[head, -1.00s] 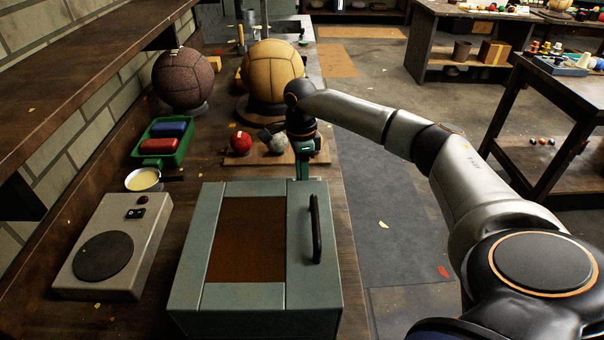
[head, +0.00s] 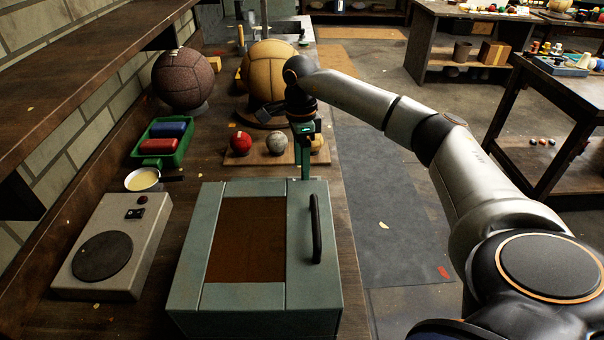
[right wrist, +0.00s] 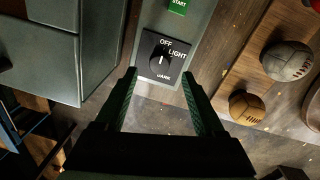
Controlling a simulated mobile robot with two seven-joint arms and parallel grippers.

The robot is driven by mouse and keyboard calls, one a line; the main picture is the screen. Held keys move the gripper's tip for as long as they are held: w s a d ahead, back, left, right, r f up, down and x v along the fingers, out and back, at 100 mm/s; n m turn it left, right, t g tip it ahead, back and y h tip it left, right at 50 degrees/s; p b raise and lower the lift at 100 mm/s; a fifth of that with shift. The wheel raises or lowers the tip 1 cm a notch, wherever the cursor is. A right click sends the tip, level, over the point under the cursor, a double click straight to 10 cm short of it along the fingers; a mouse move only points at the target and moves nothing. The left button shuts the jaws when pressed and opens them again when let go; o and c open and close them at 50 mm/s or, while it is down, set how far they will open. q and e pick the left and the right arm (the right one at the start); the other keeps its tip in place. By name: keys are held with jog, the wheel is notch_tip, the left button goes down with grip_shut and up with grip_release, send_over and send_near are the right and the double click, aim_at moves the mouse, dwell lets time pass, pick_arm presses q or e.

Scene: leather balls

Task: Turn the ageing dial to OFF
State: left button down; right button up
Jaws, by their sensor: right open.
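The ageing dial (right wrist: 158,61) is a black knob on a black square plate marked OFF, LIGHT and DARK in the right wrist view. A short white mark shows on the knob; I cannot tell surely which word it points to. My right gripper (right wrist: 160,101) is open, its two green fingers apart on either side below the plate, with nothing between them. In the head view the right gripper (head: 305,172) points down just behind the grey-green cabinet (head: 190,250). The dial is hidden in the head view. My left gripper is not in view.
A green START button (right wrist: 178,6) sits above the dial. A wooden board (head: 255,158) with small balls, including a red ball (head: 241,143), lies behind the cabinet. A grey box with a round black disc (head: 103,256) stands left. The cabinet has a black handle (head: 316,230).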

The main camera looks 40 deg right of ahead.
notch_tip(320, 180, up, 8)
jog(key=shift+w, duration=0.25)
jog(key=shift+d, duration=0.1)
dwell(0.4)
